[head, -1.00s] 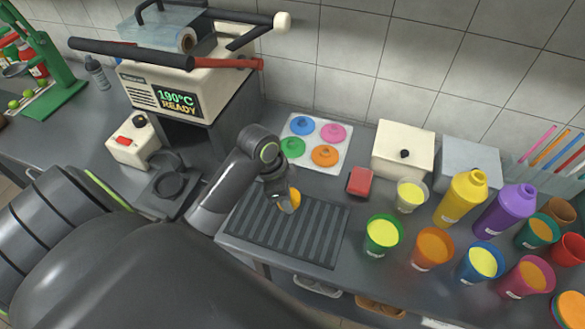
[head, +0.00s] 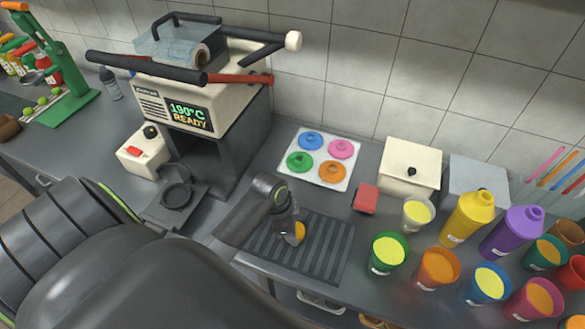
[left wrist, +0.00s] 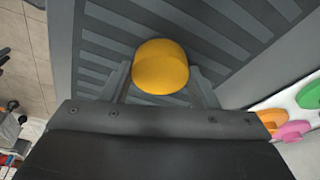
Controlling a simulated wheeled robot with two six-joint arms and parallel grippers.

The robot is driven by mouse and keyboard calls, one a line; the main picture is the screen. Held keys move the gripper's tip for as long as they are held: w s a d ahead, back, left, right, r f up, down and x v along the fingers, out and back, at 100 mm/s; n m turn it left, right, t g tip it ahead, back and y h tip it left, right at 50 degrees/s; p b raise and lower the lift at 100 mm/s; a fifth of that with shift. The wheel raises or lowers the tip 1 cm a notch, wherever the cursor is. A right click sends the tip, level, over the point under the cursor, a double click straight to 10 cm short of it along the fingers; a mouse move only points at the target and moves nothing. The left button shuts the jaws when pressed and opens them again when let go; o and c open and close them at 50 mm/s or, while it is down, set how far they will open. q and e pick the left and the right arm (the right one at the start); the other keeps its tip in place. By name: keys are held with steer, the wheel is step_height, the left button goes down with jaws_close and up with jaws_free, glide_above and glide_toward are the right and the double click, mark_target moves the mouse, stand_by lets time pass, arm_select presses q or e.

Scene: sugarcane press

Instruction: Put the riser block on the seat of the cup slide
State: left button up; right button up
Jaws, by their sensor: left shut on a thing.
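The riser block, a short yellow-orange cylinder (head: 300,231), is between the fingers of my left gripper (head: 291,228). The left wrist view shows the block (left wrist: 160,67) with a finger on each side, and the gripper (left wrist: 160,85) is shut on it. Both are over the dark ribbed mat; the height of the block above the mat is hard to tell. The cup slide (head: 165,215) is a dark plate with a round ring seat (head: 175,192) in front of the sealing machine, left of my gripper. The seat looks empty. My right gripper is not in view.
The sealing machine (head: 190,85), with long handles and a lit display, stands behind the slide. A small switch box (head: 143,152) is beside it. A white lid tray (head: 318,160), a red block (head: 366,198) and several filled cups (head: 388,252) are to the right.

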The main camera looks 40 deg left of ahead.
arm_select(q)
steer(key=shift+f, duration=0.15)
steer(key=o, duration=1)
